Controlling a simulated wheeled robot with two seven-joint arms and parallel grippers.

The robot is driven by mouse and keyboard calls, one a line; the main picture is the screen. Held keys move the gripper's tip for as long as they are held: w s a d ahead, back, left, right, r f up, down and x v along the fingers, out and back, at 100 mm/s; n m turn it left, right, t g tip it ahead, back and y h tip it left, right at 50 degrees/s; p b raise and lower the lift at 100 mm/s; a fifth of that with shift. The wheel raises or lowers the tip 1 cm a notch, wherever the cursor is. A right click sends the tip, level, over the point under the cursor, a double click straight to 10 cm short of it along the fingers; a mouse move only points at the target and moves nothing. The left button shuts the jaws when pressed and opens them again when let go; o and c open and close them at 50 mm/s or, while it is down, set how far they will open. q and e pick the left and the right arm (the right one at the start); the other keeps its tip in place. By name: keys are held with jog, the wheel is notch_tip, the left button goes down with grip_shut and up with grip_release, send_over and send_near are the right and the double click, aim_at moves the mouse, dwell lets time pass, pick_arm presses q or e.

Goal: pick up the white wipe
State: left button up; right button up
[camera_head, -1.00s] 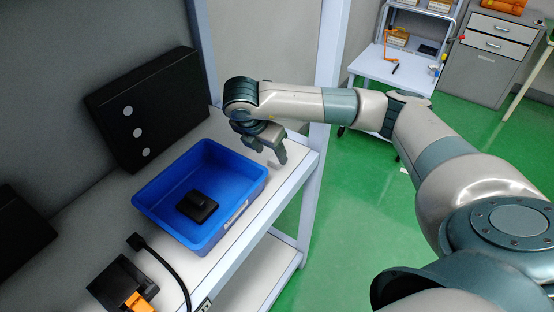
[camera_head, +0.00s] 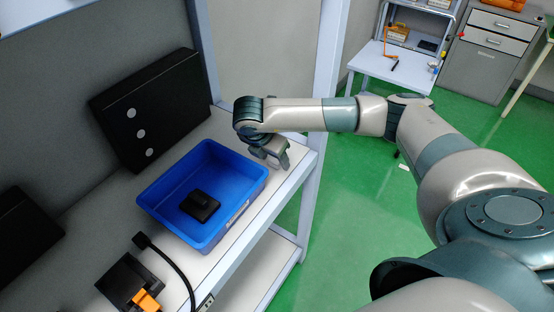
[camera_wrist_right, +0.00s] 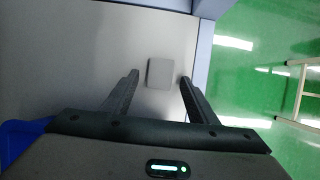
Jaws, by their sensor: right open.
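The white wipe (camera_wrist_right: 160,73) shows in the right wrist view as a small pale rectangle flat on the light shelf top. It is between and slightly beyond the two fingers of my right gripper (camera_wrist_right: 158,80), not gripped. In the head view my right gripper (camera_head: 279,158) hangs over the shelf's right end, beside the blue bin, and the wipe cannot be made out there. The right jaws are open and empty. My left gripper is not in view.
A blue bin (camera_head: 165,213) holding a black device (camera_head: 199,205) stands just left of the gripper. A black box (camera_head: 150,110) leans at the back. A shelf post (camera_head: 325,90) rises close to the right forearm. A black and orange device (camera_head: 125,284) lies in front.

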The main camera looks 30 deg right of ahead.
aim_at(273, 161)
jog(key=c, duration=1.1)
jog(key=shift+r, duration=0.2)
jog(key=shift+r, duration=0.25)
notch_tip(273, 161, up, 9)
jog(key=b, duration=0.3)
jog(key=shift+r+b, duration=0.1)
jog(key=shift+b, duration=0.2)
